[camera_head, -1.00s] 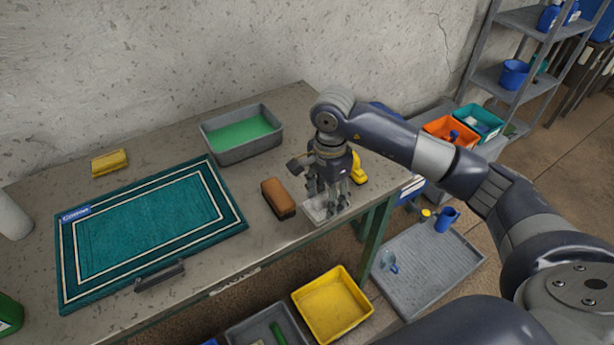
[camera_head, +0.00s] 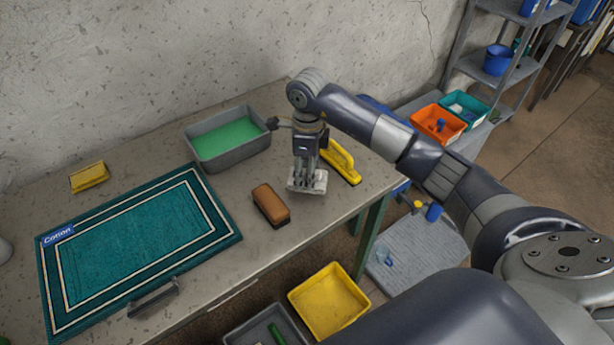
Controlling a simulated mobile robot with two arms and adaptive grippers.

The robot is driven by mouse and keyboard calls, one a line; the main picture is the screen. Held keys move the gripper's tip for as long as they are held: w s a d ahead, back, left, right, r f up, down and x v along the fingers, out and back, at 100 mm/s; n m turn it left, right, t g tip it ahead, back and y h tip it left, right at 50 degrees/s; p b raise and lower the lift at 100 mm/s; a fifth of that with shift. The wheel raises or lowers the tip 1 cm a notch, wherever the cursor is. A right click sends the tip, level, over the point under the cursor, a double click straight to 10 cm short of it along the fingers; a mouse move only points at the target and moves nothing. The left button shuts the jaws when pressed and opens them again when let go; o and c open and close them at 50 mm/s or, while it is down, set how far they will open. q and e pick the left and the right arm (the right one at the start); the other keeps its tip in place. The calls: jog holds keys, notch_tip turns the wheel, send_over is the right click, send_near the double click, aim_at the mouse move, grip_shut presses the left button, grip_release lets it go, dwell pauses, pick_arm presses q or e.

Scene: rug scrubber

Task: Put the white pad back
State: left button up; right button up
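The white pad (camera_head: 318,187) is at the right part of the worktable, between the brown brush and the yellow-handled brush. My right gripper (camera_head: 307,178) points down over it with its fingers close together on the pad, and they hide part of it. Whether the pad touches the tabletop or hangs just above it is hard to tell. My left gripper is not in view.
The brown brush (camera_head: 270,205) lies left of the pad and the yellow brush (camera_head: 341,161) lies to its right. A grey tub with green liquid (camera_head: 228,140) stands behind left. A teal rug (camera_head: 135,250) and a yellow sponge (camera_head: 89,177) are farther left. A yellow bin (camera_head: 329,303) sits below the table.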

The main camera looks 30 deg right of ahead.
notch_tip(320, 180, down, 2)
jog(key=shift+f+p, duration=0.2)
jog(key=shift+p, duration=0.15)
jog(key=shift+f, duration=0.3)
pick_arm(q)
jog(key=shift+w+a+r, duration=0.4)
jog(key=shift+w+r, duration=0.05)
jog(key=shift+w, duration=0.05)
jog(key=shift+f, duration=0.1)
pick_arm(e)
jog(key=shift+f, duration=0.15)
jog(key=o, duration=1.2)
jog(key=shift+o, duration=0.2)
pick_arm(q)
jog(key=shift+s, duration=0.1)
